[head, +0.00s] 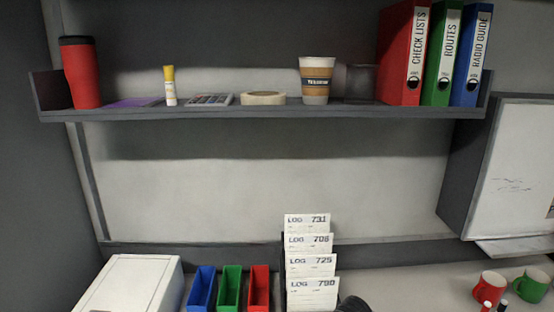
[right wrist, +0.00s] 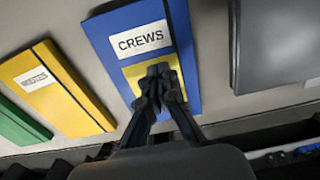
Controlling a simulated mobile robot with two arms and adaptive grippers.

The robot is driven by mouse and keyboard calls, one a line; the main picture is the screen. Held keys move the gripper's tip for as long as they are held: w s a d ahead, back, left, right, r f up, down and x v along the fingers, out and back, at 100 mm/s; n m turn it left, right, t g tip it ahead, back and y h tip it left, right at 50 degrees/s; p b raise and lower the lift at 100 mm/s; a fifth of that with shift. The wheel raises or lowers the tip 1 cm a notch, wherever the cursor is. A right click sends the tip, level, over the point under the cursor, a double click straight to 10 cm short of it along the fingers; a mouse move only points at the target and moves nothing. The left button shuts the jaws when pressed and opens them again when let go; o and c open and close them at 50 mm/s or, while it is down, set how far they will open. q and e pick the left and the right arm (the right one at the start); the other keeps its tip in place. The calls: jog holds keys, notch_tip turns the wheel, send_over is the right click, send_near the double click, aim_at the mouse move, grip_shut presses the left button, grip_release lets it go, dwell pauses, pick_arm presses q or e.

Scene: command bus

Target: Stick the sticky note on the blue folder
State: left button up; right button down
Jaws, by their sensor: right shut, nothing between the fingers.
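In the right wrist view, a blue folder (right wrist: 111,48) with a white CREWS label lies against a pale grey surface. A yellow sticky note (right wrist: 132,73) shows on the folder just below the label, partly hidden behind my fingers. My right gripper (right wrist: 160,71) is shut and empty, with its fingertips right over the note. I cannot tell whether the tips touch it. My left gripper is not in view. The blue folder and the note do not show in the head view.
A yellow folder (right wrist: 72,95) and a green folder (right wrist: 20,125) lie left of the blue one; a dark grey panel (right wrist: 275,45) stands right. The head view shows a shelf (head: 270,112) with binders and cups, a white box (head: 130,283), and log cards (head: 311,266) below.

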jog(key=shift+f+b, duration=0.8)
jog(key=shift+f, duration=0.2)
dwell(0.6)
jog(key=shift+r, duration=0.2)
jog(key=shift+r+p, duration=1.9)
jog(key=shift+r, duration=0.5)
